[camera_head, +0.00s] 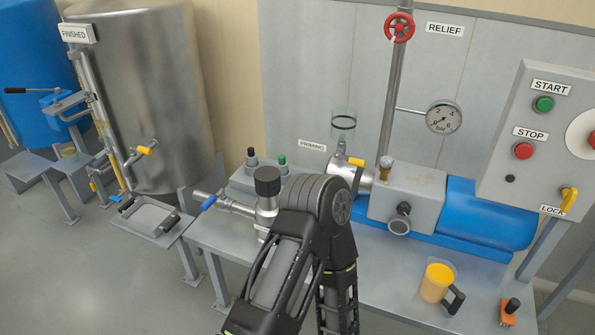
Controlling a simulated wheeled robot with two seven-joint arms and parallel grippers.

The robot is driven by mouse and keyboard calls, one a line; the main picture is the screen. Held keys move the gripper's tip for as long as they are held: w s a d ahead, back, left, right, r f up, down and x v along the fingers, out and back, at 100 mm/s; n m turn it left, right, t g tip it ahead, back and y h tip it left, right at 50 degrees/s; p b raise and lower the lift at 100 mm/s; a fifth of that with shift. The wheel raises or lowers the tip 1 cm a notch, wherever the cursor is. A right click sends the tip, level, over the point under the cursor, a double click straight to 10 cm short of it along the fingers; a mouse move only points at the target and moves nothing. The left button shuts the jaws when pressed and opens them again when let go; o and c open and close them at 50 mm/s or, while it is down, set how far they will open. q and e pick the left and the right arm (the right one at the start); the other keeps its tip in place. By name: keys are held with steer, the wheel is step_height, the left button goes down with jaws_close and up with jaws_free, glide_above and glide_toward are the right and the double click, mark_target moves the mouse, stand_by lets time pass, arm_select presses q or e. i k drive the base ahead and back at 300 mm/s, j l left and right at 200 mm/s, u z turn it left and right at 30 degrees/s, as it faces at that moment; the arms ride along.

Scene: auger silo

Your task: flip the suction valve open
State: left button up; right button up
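No label in view reads suction. A valve with a blue lever handle (208,203) sits on the silver pipe (237,208) at the left end of the pump bench. I take it as the suction valve, but cannot be sure. Its lever slants along the pipe's line, and whether it is open or shut I cannot tell. The pipe runs right to a silver fitting with a black cap (267,181). One of my black arms stands in front of this fitting and hides part of the pipework. Neither of my grippers shows in the head view.
The grey pump (411,197) and blue motor (489,214) stand right of my arm. A yellow-handled valve (357,161) is below the clear priming cup (343,128). A yellow mug (436,283) stands on the bench.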

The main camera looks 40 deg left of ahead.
mark_target(212, 198)
steer(key=u, duration=2.05)
